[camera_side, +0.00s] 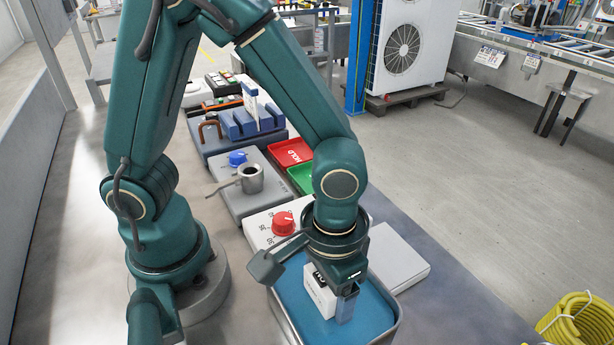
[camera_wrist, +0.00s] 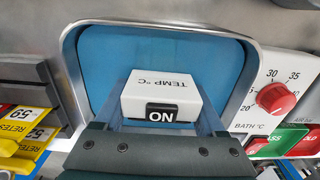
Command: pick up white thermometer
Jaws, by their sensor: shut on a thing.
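The white thermometer (camera_wrist: 165,82) is a small white box marked "TEMP °C" with a black ON display. In the wrist view my gripper (camera_wrist: 164,108) has one finger on each side of it and is shut on it. In the side view the thermometer (camera_side: 318,296) is between the fingers of my gripper (camera_side: 333,300), which points down over the blue bath (camera_side: 372,318). The thermometer's lower end is hidden, so I cannot tell whether it touches the blue surface. The bath's metal rim (camera_wrist: 72,50) surrounds it in the wrist view.
A white panel with a red knob (camera_side: 284,223) stands behind the bath; the knob also shows in the wrist view (camera_wrist: 277,98). Red (camera_side: 290,152) and green (camera_side: 302,178) trays, a metal cup (camera_side: 251,179) and a blue slotted rack (camera_side: 245,122) stand farther back. Yellow tags (camera_wrist: 28,138) lie left.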

